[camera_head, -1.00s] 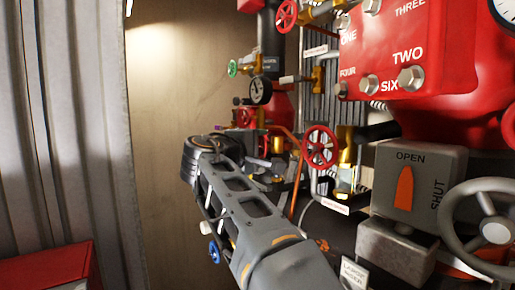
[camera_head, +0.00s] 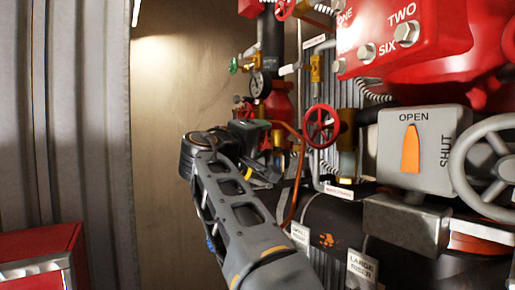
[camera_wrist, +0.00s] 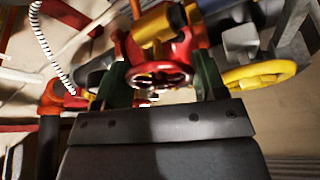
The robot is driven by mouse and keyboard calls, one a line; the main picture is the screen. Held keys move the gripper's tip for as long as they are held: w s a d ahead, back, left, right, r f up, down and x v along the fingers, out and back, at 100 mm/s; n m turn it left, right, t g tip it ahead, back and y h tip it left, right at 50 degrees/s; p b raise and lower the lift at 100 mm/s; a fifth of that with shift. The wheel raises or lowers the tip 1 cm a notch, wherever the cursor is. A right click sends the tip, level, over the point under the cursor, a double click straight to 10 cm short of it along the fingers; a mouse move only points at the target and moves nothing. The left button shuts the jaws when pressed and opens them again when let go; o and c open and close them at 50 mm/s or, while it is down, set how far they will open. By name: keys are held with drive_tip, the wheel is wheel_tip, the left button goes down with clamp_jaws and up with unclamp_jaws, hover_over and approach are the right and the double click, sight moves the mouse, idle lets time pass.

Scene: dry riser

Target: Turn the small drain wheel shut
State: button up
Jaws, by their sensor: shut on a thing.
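A small dark red wheel (camera_wrist: 160,74) with a spoked rim sits between the two dark fingers of my gripper (camera_wrist: 161,84) in the wrist view. The fingers stand at its left and right sides, and my gripper is shut on it. The wheel is on a red valve body with a brass part (camera_wrist: 158,24) behind it. No label on this wheel is readable. In the head view my arm reaches in from the bottom, and the fingertips and their contact with the wheel are hidden among the pipes.
A yellow wheel (camera_wrist: 260,75) lies close right of my gripper in the wrist view. In the head view a larger red wheel (camera_head: 321,126), a grey OPEN/SHUT box (camera_head: 412,150) and a grey handwheel (camera_head: 490,165) stand to the right. A red cabinet (camera_head: 40,255) is at lower left.

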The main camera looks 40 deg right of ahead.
drive_tip(key=o, duration=0.9)
drive_tip(key=shift+a, duration=0.15)
drive_tip(key=b+v, duration=0.3)
drive_tip(key=v, duration=1)
drive_tip(key=shift+s+a, duration=0.1)
drive_tip(key=shift+a, duration=0.2)
drive_tip(key=shift+c, duration=0.4)
